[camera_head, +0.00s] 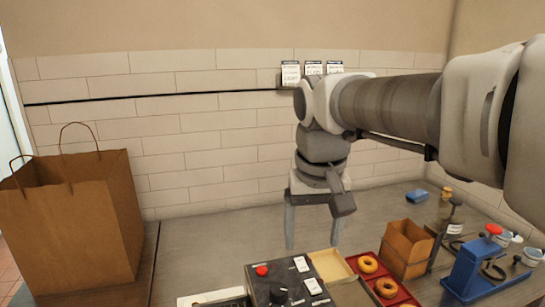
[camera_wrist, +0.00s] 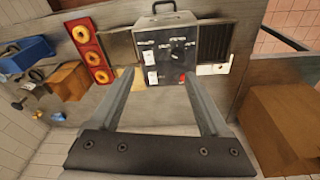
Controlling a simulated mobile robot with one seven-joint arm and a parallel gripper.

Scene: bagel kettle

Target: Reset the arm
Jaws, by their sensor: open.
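My gripper (camera_head: 312,240) points down over the back of the grey counter, its two fingers wide apart with nothing between them. In the wrist view my gripper (camera_wrist: 159,73) is also open and empty, its fingertips showing in front of the black control box (camera_wrist: 165,62). The control box (camera_head: 283,290), with a red button and white labels, stands at the front edge of the head view. My arm reaches in from the right, with the elbow side large and the wrist bent down.
A red tray (camera_head: 384,261) holds ring-shaped bagels beside a beige tray (camera_head: 330,266). A small brown box (camera_head: 407,247) and a blue device (camera_head: 476,266) stand at right. A big paper bag (camera_head: 75,220) stands at left. The counter between bag and gripper is clear.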

